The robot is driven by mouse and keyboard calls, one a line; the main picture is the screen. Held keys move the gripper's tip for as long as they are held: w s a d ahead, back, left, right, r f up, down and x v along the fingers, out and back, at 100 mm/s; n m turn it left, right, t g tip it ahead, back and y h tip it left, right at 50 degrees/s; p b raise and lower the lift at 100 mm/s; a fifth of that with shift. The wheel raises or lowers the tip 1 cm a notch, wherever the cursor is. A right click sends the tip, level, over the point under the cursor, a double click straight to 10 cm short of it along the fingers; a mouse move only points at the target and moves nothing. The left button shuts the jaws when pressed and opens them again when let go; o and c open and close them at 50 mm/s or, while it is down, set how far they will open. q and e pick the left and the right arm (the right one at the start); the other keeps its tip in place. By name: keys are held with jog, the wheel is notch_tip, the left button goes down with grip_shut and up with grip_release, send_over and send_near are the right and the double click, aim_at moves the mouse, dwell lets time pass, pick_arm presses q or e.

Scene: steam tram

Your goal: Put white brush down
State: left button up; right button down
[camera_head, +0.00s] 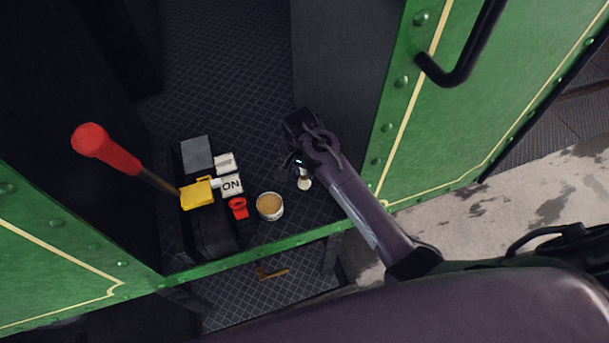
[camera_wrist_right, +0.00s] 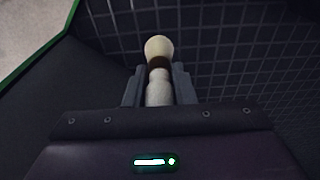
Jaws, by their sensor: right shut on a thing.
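The white brush (camera_wrist_right: 159,50) has a pale rounded tip, a brown band and a light handle. In the right wrist view my right gripper (camera_wrist_right: 159,88) is shut on its handle, with the tip pointing away from the gripper. In the head view the brush's pale end (camera_head: 304,184) shows just below my right gripper (camera_head: 301,165), over the dark patterned floor (camera_head: 240,70) of the tram. I cannot tell whether the brush touches the floor. My left gripper is not in view.
A tub with tan contents (camera_head: 270,206) stands left of the brush. Further left are a red item (camera_head: 238,207), a white block marked "NO" (camera_head: 231,185), a yellow item (camera_head: 198,193) and a red-handled lever (camera_head: 105,148). A green panel (camera_head: 400,110) rises at right.

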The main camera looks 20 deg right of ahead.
aim_at(304, 180)
notch_tip(304, 180, down, 4)
jog(key=shift+r+p, duration=0.1)
jog(key=shift+p, duration=0.3)
jog(key=shift+f, duration=0.4)
jog(key=shift+f, duration=0.15)
jog(key=c, duration=1.2)
grip_release()
jog(key=r+b, duration=0.1)
jog(key=r, duration=0.3)
jog(key=r+b, duration=0.1)
jog(key=r, duration=0.3)
jog(key=s+a+r, duration=0.1)
jog(key=r, duration=0.3)
jog(key=shift+r+b, duration=0.15)
jog(key=shift+b, duration=0.25)
